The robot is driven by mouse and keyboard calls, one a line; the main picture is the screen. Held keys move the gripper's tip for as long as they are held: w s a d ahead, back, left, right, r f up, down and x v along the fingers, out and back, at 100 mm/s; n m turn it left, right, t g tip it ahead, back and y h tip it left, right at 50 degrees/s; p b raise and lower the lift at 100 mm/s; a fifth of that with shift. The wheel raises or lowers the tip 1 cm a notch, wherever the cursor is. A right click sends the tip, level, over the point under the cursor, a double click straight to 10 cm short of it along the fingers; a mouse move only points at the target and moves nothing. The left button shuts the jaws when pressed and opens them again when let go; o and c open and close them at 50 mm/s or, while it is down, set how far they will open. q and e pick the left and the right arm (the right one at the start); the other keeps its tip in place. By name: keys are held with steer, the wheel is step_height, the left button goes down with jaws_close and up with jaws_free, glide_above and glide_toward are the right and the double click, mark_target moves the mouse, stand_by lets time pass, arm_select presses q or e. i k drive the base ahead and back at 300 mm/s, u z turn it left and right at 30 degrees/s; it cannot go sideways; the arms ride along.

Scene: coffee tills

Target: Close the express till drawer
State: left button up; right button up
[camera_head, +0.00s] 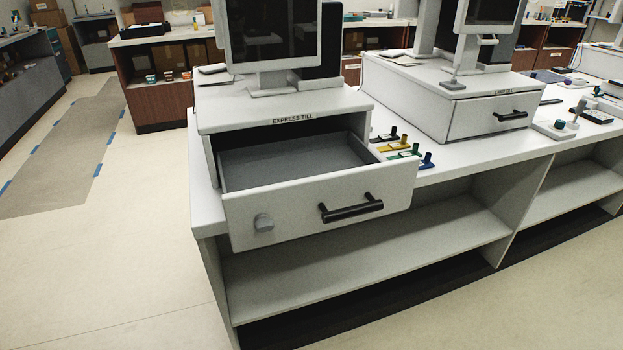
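The express till (285,108) is a white box on the counter's left end, labelled "EXPRESS TILL", with a monitor on top. Its drawer (300,215) is pulled well out toward me and looks empty inside. The drawer front overhangs the counter's front edge. Neither of my grippers is in view.
A second till (490,112) stands to the right with its drawer shut. Small coloured items (403,148) lie on the counter just right of the open drawer. Open shelves (370,250) lie below the counter. The floor (110,260) at left is clear.

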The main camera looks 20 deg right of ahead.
mark_target(314, 184)
steer(key=u, duration=2.35)
steer(key=i, duration=0.45)
steer(key=z, duration=2.35)
